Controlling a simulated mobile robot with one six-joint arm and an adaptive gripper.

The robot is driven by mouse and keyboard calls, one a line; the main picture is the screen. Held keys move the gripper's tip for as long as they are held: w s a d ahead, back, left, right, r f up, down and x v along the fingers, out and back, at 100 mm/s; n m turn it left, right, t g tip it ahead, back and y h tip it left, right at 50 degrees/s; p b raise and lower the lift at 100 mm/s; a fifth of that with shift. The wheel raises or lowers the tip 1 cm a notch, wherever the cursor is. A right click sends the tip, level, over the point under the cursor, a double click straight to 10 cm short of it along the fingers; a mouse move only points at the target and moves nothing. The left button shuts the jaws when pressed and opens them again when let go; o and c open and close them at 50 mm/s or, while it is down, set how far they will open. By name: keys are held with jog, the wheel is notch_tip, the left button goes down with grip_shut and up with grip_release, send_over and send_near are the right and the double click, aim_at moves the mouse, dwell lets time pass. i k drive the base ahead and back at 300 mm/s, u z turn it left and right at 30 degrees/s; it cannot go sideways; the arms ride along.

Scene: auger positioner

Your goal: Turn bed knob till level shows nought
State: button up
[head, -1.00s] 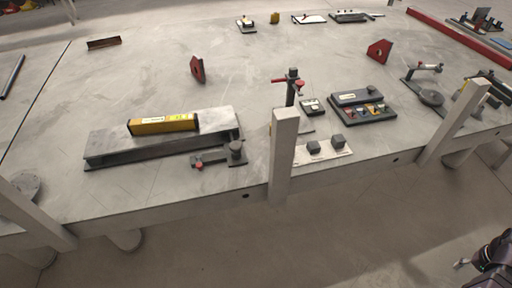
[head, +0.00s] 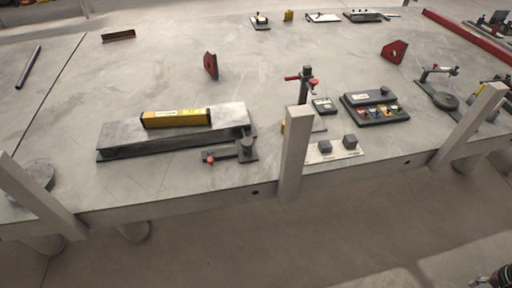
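A yellow spirit level (head: 176,118) lies along a grey steel bed (head: 120,136) on the left half of the table. Its reading is too small to make out. A dark clamp-like fitting (head: 232,154) sits at the bed's front right corner, with a small red knob (head: 209,160) at its left and a dark round post at its right. I cannot tell which part is the bed knob. A dark part that may be my gripper (head: 492,278) shows at the bottom right edge, cut off and far from the bed. Its fingers cannot be made out.
Pale upright posts (head: 294,152) rise along the front of the grey table (head: 150,65). A red-handled clamp stand (head: 305,84), a control box with coloured buttons (head: 376,108) and two dark blocks on a pale plate (head: 334,150) stand right of the bed. Floor in front is clear.

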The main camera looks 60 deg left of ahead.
aim_at(247, 143)
jog(key=k, duration=1.55)
jog(key=u, duration=1.25)
jog(key=i, duration=1.05)
jog(key=z, duration=0.1)
